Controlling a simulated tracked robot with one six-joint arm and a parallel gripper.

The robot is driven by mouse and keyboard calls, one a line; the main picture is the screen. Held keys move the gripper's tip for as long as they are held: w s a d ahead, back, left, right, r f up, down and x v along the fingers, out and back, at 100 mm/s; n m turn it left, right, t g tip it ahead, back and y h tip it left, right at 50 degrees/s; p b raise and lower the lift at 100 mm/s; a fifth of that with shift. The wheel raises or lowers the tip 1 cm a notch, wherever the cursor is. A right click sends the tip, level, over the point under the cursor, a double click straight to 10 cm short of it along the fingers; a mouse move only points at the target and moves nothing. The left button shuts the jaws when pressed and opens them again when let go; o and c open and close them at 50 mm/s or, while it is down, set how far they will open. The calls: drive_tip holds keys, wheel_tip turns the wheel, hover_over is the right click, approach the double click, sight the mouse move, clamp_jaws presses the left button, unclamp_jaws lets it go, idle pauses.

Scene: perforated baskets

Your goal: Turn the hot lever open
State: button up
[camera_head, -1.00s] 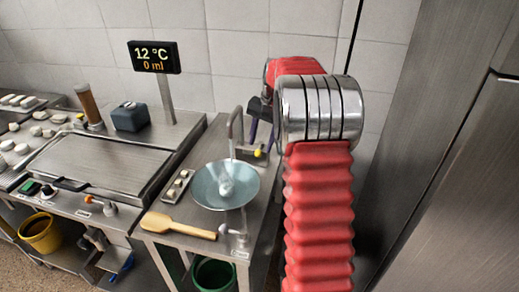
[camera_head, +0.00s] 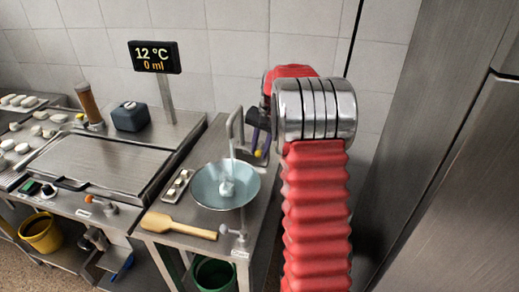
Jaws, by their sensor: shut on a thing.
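The faucet (camera_head: 235,122) has a curved grey spout over a light blue round bowl (camera_head: 212,192). A small lever with a yellow tip (camera_head: 258,153) is just right of the faucet's base. My gripper (camera_head: 260,146), dark with purple fingers, reaches down to this lever from behind my red arm and is shut on it. The fingers partly hide the lever, and I cannot read a hot or cold mark on it. A display (camera_head: 154,57) behind reads 12 °C and 0 ml.
A wooden spatula (camera_head: 180,226) lies at the counter's front left. A small tray (camera_head: 178,184) lies left of the bowl. A small valve (camera_head: 233,232) sits at the front edge. A tall metal cabinet (camera_head: 440,150) closes off the right.

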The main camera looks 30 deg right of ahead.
drive_tip(key=c, duration=0.4)
drive_tip(key=shift+o, duration=0.2)
drive_tip(key=shift+w+a+m, duration=0.1)
drive_tip(key=shift+a+m, duration=0.05)
drive_tip(key=shift+m, duration=0.15)
drive_tip(key=o, duration=1)
drive_tip(key=r, duration=0.4)
drive_tip(key=s+d+r, duration=0.1)
drive_tip(key=r, duration=0.4)
drive_tip(key=s+r, duration=0.1)
drive_tip(key=r, duration=0.3)
drive_tip(key=shift+s+d+r, duration=0.15)
drive_tip(key=shift+r, duration=0.05)
